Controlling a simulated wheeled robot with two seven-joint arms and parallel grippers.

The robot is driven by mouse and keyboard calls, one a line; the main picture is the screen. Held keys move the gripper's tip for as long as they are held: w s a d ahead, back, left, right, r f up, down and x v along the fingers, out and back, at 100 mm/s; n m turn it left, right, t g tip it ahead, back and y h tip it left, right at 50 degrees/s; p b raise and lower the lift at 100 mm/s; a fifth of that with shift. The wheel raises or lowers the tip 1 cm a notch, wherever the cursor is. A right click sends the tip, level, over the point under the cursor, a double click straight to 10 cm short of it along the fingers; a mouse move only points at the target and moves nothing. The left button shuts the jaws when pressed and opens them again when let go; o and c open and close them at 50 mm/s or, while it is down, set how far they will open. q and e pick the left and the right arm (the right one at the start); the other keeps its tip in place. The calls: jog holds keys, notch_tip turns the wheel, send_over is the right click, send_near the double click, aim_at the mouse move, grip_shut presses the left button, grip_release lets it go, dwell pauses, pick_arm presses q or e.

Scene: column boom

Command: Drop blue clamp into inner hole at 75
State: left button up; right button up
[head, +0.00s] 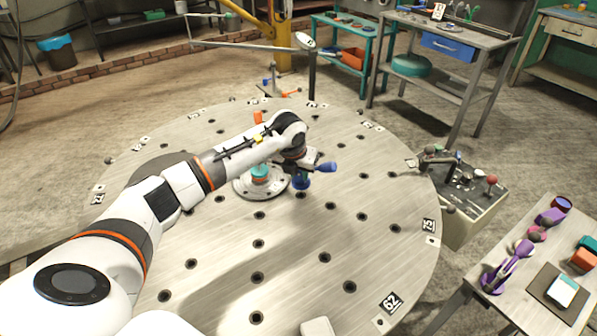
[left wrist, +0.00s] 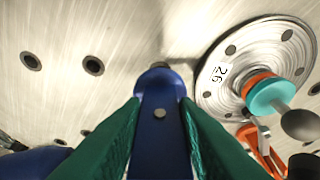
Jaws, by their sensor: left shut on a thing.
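My left gripper (head: 301,168) is over the round table (head: 215,262), right of the metal flange. It is shut on the blue clamp (head: 327,168). In the left wrist view the green fingers (left wrist: 160,106) grip the clamp's blue body (left wrist: 160,140) from both sides, and its far end points at the tabletop. Whether the clamp touches the table is not clear. The 75 label (head: 429,225) is on the right rim. A dark open hole (head: 361,216) lies inward from it. My right gripper is out of view.
The metal flange (head: 244,188) carries a teal and orange piece (head: 260,172); the left wrist view shows it too (left wrist: 290,35). A control box (head: 470,195) stands beside the right rim. A side table (head: 500,300) with tools is lower right.

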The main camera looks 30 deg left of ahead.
aim_at(299, 184)
pick_arm(q)
jog(key=shift+f, duration=0.15)
jog(key=shift+f+b, duration=0.35)
jog(key=shift+b, duration=0.1)
jog(key=shift+f+b, duration=1.3)
jog(key=shift+f, duration=0.5)
jog(key=o, duration=0.7)
jog(key=shift+r, duration=0.1)
jog(key=shift+r, duration=0.15)
